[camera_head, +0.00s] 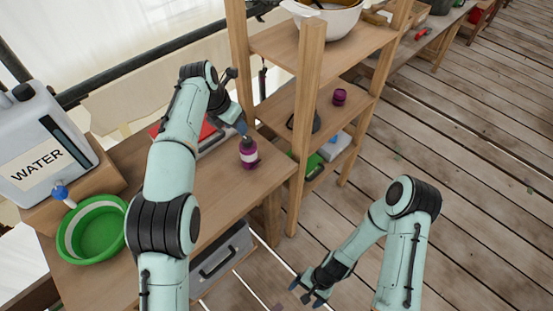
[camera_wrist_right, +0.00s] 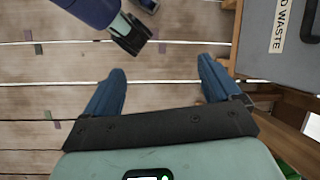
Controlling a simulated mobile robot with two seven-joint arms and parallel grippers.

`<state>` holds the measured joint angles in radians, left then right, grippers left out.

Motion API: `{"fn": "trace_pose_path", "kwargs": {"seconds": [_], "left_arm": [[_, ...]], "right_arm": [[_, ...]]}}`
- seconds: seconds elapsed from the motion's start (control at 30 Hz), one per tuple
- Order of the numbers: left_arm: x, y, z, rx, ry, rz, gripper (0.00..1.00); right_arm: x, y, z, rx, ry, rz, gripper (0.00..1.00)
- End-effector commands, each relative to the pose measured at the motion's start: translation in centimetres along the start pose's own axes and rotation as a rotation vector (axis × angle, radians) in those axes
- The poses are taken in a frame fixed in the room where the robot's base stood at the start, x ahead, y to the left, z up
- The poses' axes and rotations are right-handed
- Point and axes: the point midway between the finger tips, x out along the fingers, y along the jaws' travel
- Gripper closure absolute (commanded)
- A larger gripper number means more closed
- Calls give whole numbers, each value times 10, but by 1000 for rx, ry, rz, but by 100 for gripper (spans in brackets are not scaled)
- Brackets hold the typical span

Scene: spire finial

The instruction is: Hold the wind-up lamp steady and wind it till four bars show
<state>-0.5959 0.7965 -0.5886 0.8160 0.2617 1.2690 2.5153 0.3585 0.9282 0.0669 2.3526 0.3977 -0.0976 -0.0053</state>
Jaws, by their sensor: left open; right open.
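A small purple, jar-like object with a pale band (camera_head: 248,153) stands upright on the wooden table, near its right edge. I cannot tell for sure that it is the wind-up lamp; no bars or crank can be made out. My left gripper (camera_head: 243,133) is open, pointing down just above the object's top; whether it touches is unclear. My right gripper (camera_head: 308,290) is open and empty, low over the plank floor, away from the table. Its two blue fingers stand wide apart in the right wrist view (camera_wrist_right: 160,90).
A similar purple object (camera_head: 339,97) and a dark item (camera_head: 316,122) sit on the wooden shelf unit (camera_head: 308,75) beside the table. A grey waste box (camera_wrist_right: 275,50) borders my right gripper.

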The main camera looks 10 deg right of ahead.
Motion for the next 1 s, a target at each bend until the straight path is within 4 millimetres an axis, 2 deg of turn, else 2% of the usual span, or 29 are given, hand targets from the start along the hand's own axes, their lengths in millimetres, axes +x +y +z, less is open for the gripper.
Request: {"fn": "trace_pose_path", "kwargs": {"seconds": [0.17,0.27,0.4,0.6,0.7,0.8,0.9,1.0], "left_arm": [[0,1,0,0,0,1,57],[0,1,0,1,0,1,57],[0,1,0,1,0,1,57],[0,1,0,1,0,1,57],[0,1,0,1,0,1,57],[0,1,0,1,0,1,57],[0,1,0,1,0,1,57],[0,1,0,1,0,1,57]], "right_arm": [[-29,-56,-16,342,-131,-154,10],[-54,-97,-28,513,-217,-293,10],[-105,-159,-54,703,-341,-536,10],[-189,-223,-94,862,-493,-881,10],[-224,-247,-106,919,-590,-1027,10],[-249,-266,-114,970,-694,-1143,10],[-266,-276,-120,1001,-762,-1217,10],[-274,-282,-123,1014,-794,-1252,10]]}}
